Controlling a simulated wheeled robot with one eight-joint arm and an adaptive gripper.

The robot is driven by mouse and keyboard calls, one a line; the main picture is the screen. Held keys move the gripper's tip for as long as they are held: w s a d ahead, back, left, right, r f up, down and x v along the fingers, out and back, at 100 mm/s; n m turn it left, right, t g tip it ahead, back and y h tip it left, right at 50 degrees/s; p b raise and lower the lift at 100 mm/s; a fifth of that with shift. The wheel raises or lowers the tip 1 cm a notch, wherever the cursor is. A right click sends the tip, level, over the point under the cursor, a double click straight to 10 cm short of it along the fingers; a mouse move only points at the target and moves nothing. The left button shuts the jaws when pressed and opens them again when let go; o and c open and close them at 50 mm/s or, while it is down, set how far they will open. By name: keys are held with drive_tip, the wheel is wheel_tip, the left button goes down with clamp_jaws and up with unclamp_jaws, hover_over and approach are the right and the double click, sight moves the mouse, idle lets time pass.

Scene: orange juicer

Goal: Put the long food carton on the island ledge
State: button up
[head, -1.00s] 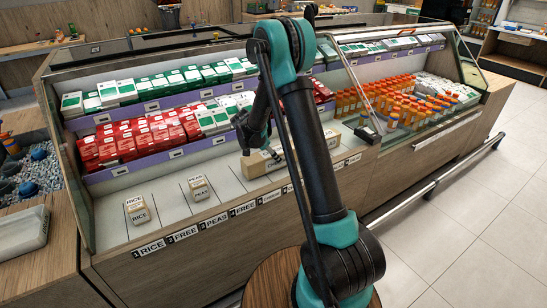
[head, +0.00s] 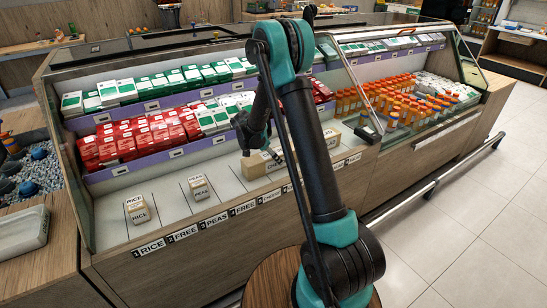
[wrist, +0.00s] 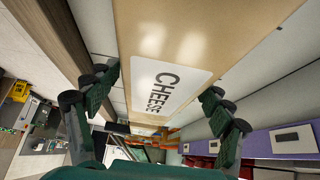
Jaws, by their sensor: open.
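The long food carton, a tan box marked CHEESE (wrist: 168,88), lies in a slot of the white lower shelf. In the head view the carton (head: 252,167) is partly hidden by my arm. My gripper (wrist: 158,84) is open, with one finger towards each side of the carton in the wrist view, and is not closed on it. In the head view my gripper (head: 270,153) is just at the carton, largely hidden behind my arm. The island's wooden front edge (head: 150,262) runs below the shelf labels.
Small RICE (head: 138,209) and PEAS (head: 199,187) cartons stand on the same shelf, with free slots between. Red boxes (head: 130,143) fill the shelf behind. A glass panel (head: 352,82) and orange bottles (head: 405,100) are to the right. A tray (head: 22,232) sits on the left counter.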

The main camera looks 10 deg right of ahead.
drive_tip(key=v, duration=1.1)
drive_tip(key=shift+r, duration=0.1)
drive_tip(key=shift+s+a+r, duration=0.1)
drive_tip(key=shift+s+r, duration=0.05)
drive_tip(key=shift+r, duration=0.1)
drive_tip(key=shift+s+d+r, duration=0.15)
drive_tip(key=shift+s+d, duration=0.05)
drive_tip(key=shift+s, duration=0.05)
drive_tip(key=s+d+r+n+y, duration=0.15)
drive_tip(key=s+d+n, duration=0.25)
drive_tip(key=s, duration=0.4)
drive_tip(key=s+d+r+n+y, duration=0.1)
drive_tip(key=s+d+n+y, duration=0.2)
drive_tip(key=s, duration=0.5)
drive_tip(key=s+d+f+n+t+y, duration=0.1)
drive_tip(key=s+f+n, duration=0.1)
drive_tip(key=s, duration=0.6)
drive_tip(key=s+d+f+n, duration=0.1)
drive_tip(key=s+n, duration=0.3)
drive_tip(key=s, duration=0.4)
drive_tip(key=shift+d+f+n+t+y, duration=0.2)
drive_tip(key=shift+f+n+t+y, duration=0.15)
drive_tip(key=shift+f, duration=0.2)
